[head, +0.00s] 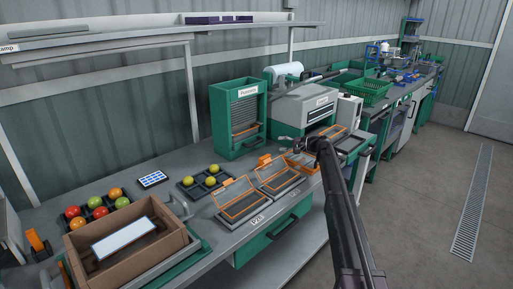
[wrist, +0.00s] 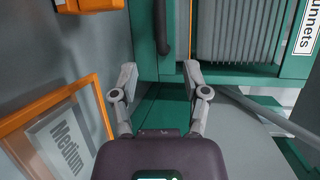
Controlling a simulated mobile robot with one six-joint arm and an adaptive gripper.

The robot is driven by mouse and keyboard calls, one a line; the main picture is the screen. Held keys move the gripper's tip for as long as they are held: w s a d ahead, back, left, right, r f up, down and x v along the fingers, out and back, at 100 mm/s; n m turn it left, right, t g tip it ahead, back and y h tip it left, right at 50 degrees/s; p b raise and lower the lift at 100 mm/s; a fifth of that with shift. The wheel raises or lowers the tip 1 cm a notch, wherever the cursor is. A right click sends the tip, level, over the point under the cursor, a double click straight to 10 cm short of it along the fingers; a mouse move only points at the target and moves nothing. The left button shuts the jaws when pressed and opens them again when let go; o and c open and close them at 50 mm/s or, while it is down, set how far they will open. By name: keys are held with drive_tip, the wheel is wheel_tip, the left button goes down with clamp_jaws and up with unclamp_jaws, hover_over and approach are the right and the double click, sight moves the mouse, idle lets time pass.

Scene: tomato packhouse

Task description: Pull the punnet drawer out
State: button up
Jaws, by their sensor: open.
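The green cabinet labelled Punnets (head: 236,120) stands at the back of the bench, with a grey slatted front. In the wrist view, the cabinet (wrist: 280,70) appears turned on its side. A dark bar handle (wrist: 164,25) runs by its green lower part, beyond my fingertips and apart from them. A green drawer front (head: 285,232) with a dark handle also shows under the bench edge.
Orange-framed trays (head: 238,205) lie at the bench front; one marked Medium (wrist: 62,138) is close left of my gripper in the wrist view. A brown crate (head: 170,255), loose tomatoes and a grey machine (head: 297,108) also occupy the bench. The floor at right is clear.

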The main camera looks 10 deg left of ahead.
sight(257, 143)
idle(0.4)
drive_tip(key=b+x, duration=0.2)
drive_tip(key=x, duration=1.1)
drive_tip(key=shift+a+f, duration=0.1)
drive_tip(key=shift+a, duration=0.3)
clamp_jaws()
